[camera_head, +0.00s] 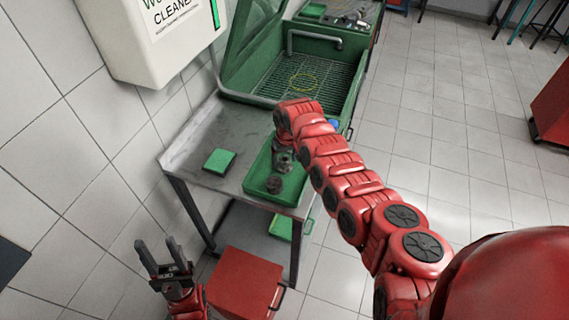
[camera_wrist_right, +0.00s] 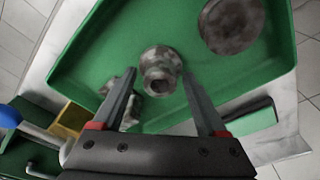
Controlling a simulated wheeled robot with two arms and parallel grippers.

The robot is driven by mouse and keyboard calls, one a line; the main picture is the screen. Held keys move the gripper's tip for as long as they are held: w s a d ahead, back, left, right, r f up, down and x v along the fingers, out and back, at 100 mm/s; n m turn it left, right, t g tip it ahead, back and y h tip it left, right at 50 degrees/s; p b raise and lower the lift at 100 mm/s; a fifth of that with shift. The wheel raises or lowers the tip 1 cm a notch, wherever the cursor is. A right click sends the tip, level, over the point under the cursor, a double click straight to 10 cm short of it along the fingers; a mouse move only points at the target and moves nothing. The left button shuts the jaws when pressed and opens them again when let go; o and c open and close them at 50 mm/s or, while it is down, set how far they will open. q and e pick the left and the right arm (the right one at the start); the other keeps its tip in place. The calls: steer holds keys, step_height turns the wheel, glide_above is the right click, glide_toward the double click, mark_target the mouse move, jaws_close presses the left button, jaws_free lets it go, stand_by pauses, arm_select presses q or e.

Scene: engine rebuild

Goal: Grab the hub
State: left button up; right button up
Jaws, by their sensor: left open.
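A grey, stepped metal part with a round flange and a bore, which looks like the hub (camera_wrist_right: 160,72), rests in a green tray (camera_wrist_right: 85,65). My right gripper (camera_wrist_right: 158,84) is open above the tray, with the hub between its fingers in the picture; I cannot tell whether they touch it. In the head view my right arm's end is over the tray (camera_head: 254,184) on the metal bench and partly hides the parts. My left gripper (camera_head: 156,243) is open and empty, low at the left, away from the bench.
A round, dark metal part (camera_wrist_right: 231,24) and a smaller part (camera_wrist_right: 127,84), partly behind a finger, lie in the tray near the hub. A green block (camera_head: 219,161) sits on the bench (camera_head: 195,150). A green parts washer (camera_head: 310,75) stands behind; a red cabinet (camera_head: 243,282) is in front.

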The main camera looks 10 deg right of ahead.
jaws_close()
steer(key=shift+r, duration=0.1)
stand_by(0.4)
